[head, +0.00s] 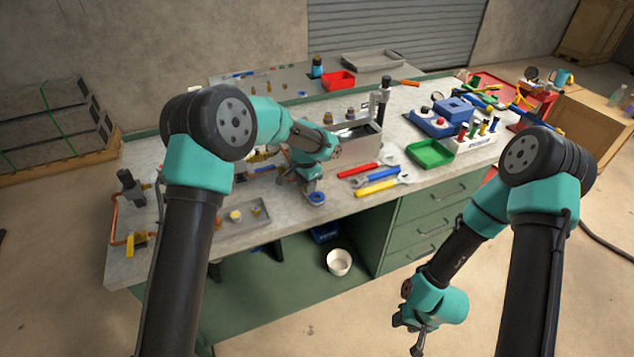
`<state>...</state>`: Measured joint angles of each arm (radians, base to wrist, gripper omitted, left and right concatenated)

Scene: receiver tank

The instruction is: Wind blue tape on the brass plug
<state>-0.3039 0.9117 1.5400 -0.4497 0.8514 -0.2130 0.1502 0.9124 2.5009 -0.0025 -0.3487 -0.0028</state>
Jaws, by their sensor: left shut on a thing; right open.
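A blue tape roll (317,198) shows as a small blue ring at the bench's front edge, right under my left gripper (314,188). My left gripper is shut on the tape roll, and its fingers are partly hidden. A small grey tray (228,232) to the left holds small brass-coloured pieces, one of them a yellowish round piece (235,215). I cannot tell which piece is the brass plug. My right gripper (417,345) is open and empty, hanging low in front of the bench over the floor.
Red, blue and yellow wrenches (376,187) lie right of my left gripper. Behind stands a grey metal box (352,148). Copper piping (115,220) is at the left end. A white bucket (339,262) sits below.

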